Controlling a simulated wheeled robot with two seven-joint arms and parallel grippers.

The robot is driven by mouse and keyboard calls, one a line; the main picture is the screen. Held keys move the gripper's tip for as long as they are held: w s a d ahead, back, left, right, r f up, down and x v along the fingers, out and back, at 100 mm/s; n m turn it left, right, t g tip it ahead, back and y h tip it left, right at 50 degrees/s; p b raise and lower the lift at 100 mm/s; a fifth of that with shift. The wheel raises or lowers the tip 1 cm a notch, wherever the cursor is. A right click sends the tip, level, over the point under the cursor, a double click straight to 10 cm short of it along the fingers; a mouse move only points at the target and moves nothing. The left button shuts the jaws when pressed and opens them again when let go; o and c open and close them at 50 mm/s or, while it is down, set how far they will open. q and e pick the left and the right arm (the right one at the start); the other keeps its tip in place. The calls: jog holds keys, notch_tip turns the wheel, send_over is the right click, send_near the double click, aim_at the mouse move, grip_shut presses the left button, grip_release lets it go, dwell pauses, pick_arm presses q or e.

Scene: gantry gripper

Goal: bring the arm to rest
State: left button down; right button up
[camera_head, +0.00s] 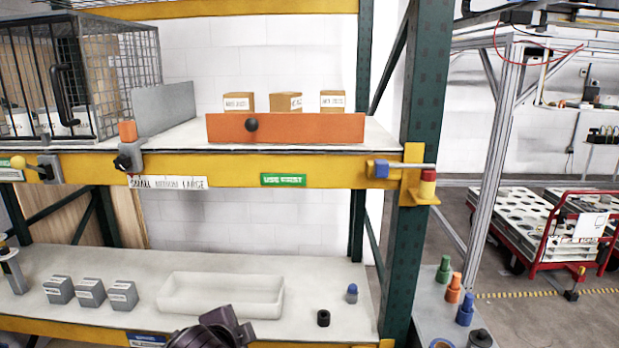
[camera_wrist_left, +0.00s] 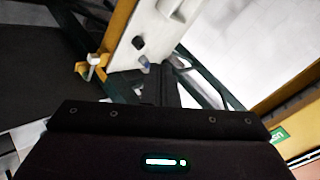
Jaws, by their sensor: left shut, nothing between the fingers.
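My left arm shows as a dark rounded part (camera_head: 212,332) at the bottom of the head view, in front of the lower shelf's front edge. In the left wrist view the dark body of my left gripper (camera_wrist_left: 165,90) fills the lower part, its narrow fingers pointing away. The fingers are shut with nothing between them. They appear apart from the shelf and its small items, though the dark background makes their tips hard to see. My right arm and gripper are in neither view.
The lower shelf (camera_head: 60,262) holds grey boxes (camera_head: 91,292), a white tray (camera_head: 220,293), a black ring (camera_head: 323,318) and a blue-topped peg (camera_head: 352,293). The upper shelf has an orange panel (camera_head: 285,128), cartons and a wire cage (camera_head: 130,60). A green post (camera_head: 420,150) stands right.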

pick_arm(q)
jog(key=s+a+f+n+g, duration=0.2)
jog(key=s+f+n, duration=0.2)
jog(key=s, duration=0.4)
jog(key=s+a+f+n+g+y, duration=0.1)
jog(key=s+a+f+n+g, duration=0.15)
jog(key=s+f+n, duration=0.4)
jog(key=s+a+f+n+g, duration=0.1)
jog(key=s+a+f+g, duration=0.1)
jog(key=s, duration=0.7)
notch_tip(320, 180, down, 39)
jog(key=s+g+b, duration=0.2)
jog(key=b, duration=0.6)
jog(key=s+a+f+b, duration=0.1)
jog(key=s+f+b, duration=0.2)
jog(key=s+f, duration=0.6)
jog(key=s+a+f+b, duration=0.2)
jog(key=s+f, duration=0.8)
jog(key=f, duration=0.5)
jog(key=shift+s+a+g+b, duration=0.2)
jog(key=shift+a+g+b, duration=0.15)
jog(key=shift+b, duration=0.45)
jog(key=shift+m, duration=0.25)
